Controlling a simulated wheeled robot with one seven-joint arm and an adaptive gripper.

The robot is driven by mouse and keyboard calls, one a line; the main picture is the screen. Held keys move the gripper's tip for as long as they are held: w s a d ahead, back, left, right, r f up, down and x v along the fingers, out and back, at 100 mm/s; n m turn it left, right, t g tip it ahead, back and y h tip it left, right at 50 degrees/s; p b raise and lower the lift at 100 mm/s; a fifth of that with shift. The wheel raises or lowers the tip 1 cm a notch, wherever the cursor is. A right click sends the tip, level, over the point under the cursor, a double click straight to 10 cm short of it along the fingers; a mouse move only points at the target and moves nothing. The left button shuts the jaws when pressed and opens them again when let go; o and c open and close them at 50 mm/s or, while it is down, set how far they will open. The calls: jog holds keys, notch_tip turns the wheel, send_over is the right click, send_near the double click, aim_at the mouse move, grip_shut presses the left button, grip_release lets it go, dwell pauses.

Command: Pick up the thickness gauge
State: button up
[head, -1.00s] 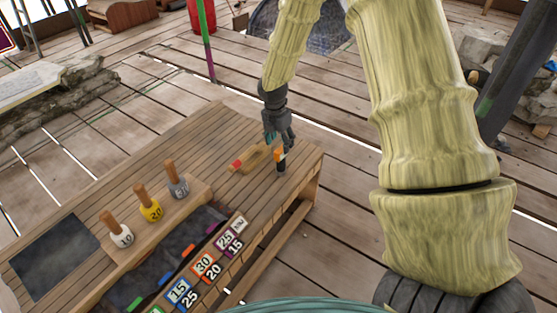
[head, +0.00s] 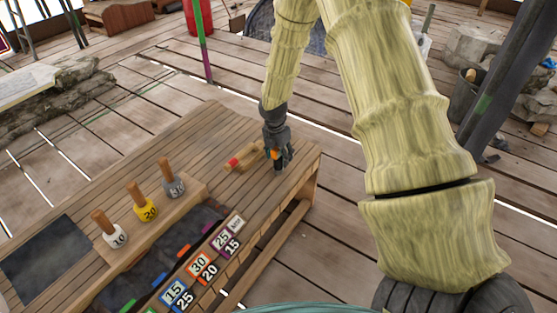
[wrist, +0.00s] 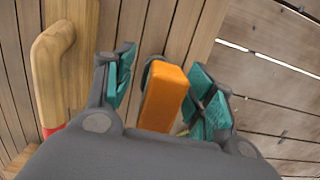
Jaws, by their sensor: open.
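The thickness gauge appears to be the orange-topped dark piece (wrist: 164,98) on the workbench. In the wrist view its orange body lies between the two teal-padded fingers of my gripper (wrist: 166,88), with a dark part at its far end. My gripper is open around it, and a gap shows to the left finger; contact on the right is unclear. In the head view my gripper (head: 279,158) is low over the bench's right end and hides most of the gauge; only a bit of orange shows.
A wooden tool with a red part (head: 240,158) lies close to the left of my gripper. Several numbered weights with wooden handles (head: 143,202) stand in a rack farther left. Numbered cards (head: 200,263) line the front of the workbench (head: 150,140). The bench's right edge is near.

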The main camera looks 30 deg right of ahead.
jog(key=c, duration=1.2)
